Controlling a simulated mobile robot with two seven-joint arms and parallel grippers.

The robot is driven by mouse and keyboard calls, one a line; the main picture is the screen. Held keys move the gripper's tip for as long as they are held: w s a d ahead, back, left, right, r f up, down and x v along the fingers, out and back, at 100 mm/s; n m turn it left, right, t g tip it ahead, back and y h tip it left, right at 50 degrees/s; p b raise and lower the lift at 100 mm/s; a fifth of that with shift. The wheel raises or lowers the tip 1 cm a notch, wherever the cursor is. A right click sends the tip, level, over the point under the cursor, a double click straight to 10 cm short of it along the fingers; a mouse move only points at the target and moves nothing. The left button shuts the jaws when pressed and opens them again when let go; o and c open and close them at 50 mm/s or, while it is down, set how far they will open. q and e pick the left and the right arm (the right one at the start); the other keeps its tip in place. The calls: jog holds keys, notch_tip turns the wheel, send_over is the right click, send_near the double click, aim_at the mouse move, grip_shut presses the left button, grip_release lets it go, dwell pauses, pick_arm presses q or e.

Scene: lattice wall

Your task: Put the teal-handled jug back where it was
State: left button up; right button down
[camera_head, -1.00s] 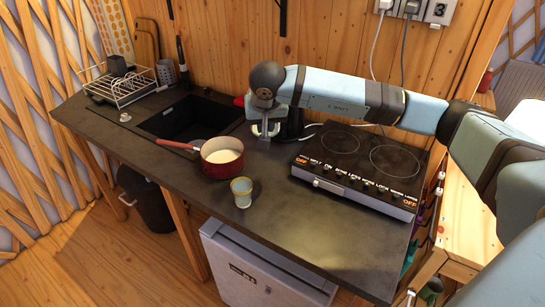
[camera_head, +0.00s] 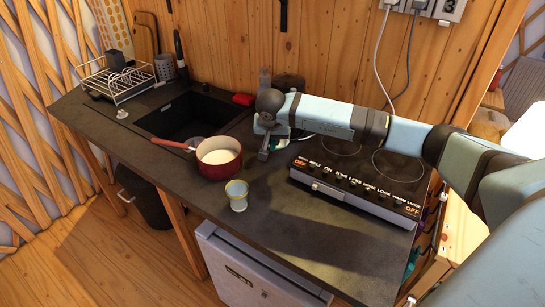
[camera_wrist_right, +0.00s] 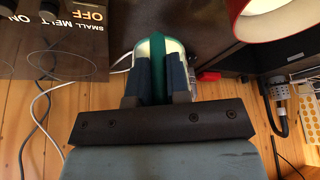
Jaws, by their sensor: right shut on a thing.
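The jug (camera_wrist_right: 145,49) shows in the right wrist view as a pale body behind its upright teal handle. My right gripper (camera_wrist_right: 158,85) is shut on this handle, with a dark finger on each side. In the head view my right gripper (camera_head: 264,147) is over the counter between the red pot and the hob. There the jug is mostly hidden by my wrist and gripper, and I cannot tell whether it touches the counter. My left gripper is not in view.
The red pot (camera_head: 218,160) with pale contents stands left of my gripper. A yellow-rimmed cup (camera_head: 237,196) stands in front. The black hob (camera_head: 355,178) is on the right. The sink (camera_head: 190,118) and dish rack (camera_head: 118,82) are on the left. The front counter is mostly clear.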

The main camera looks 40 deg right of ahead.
notch_tip(320, 180, down, 8)
jog(key=shift+f+p, duration=0.25)
jog(key=shift+p, duration=0.35)
jog(key=shift+f+b, duration=0.2)
jog(key=shift+b, duration=0.1)
jog(key=c, duration=1.1)
grip_release()
jog(key=shift+r+p, duration=0.25)
jog(key=shift+p, duration=0.05)
jog(key=b+v, duration=0.1)
jog(key=v, duration=1.1)
jog(key=shift+b, duration=0.35)
